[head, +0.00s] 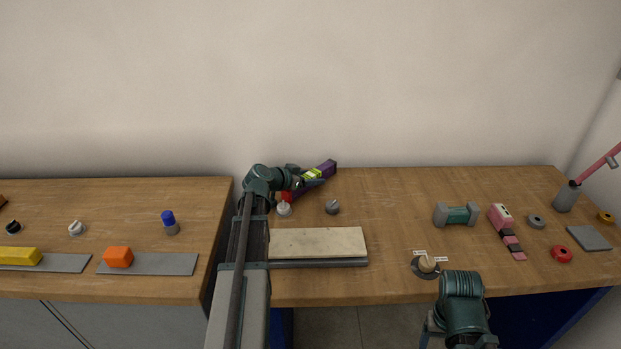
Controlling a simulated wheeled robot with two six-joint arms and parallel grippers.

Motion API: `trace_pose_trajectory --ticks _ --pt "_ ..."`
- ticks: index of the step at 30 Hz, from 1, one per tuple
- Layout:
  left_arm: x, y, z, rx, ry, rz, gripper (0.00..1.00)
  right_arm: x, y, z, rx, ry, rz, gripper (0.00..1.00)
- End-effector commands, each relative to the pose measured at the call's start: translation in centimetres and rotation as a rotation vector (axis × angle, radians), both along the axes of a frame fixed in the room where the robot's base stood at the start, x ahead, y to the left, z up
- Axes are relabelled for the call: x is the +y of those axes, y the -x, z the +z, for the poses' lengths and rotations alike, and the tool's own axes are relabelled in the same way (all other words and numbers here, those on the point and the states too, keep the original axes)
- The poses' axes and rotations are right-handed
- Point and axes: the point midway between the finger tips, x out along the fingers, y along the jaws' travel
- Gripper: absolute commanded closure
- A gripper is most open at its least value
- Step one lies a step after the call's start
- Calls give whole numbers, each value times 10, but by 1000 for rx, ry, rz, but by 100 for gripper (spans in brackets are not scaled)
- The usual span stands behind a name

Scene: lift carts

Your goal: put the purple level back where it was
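The purple level (328,166) is at the back of the right-hand table, near the wall, lying slantwise in the picture. It has a yellow-green section along it, and its lower left part is hidden by my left gripper (314,183). My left gripper is right at the level, with its fingers against or just in front of it; I cannot tell whether they are closed on it. A red piece (286,197) shows beside the gripper, and I cannot tell whether it belongs to the level. Part of my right arm shows at the bottom; its gripper does not show.
A labelled dial (427,264), green-grey block (456,215) and pink tool (502,218) are to the right. A gap separates the left table (130,205).

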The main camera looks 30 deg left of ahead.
Motion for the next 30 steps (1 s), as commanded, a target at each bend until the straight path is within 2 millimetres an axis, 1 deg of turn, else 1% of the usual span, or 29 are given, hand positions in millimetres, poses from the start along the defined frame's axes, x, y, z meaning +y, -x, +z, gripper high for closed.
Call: trace_pose_trajectory --ticks 5,8,11,18,21,27,30 --pt "0 0 1 0 0 0 30 0 0 0 0 0 0 25" --pt "0 0 6 0 0 0 30 0 0 6 0 0 0 25" --pt "3 14 13 0 0 3 30 0 0 13 0 0 0 25" --pt "13 59 36 0 0 3 30 0 0 36 0 0 0 25" --pt "17 75 44 0 0 4 30 0 0 44 0 0 -1 25" --pt "23 97 54 0 0 1 30 0 0 54 0 0 -1 25" --pt "24 102 56 0 0 1 30 0 0 56 0 0 -1 25"
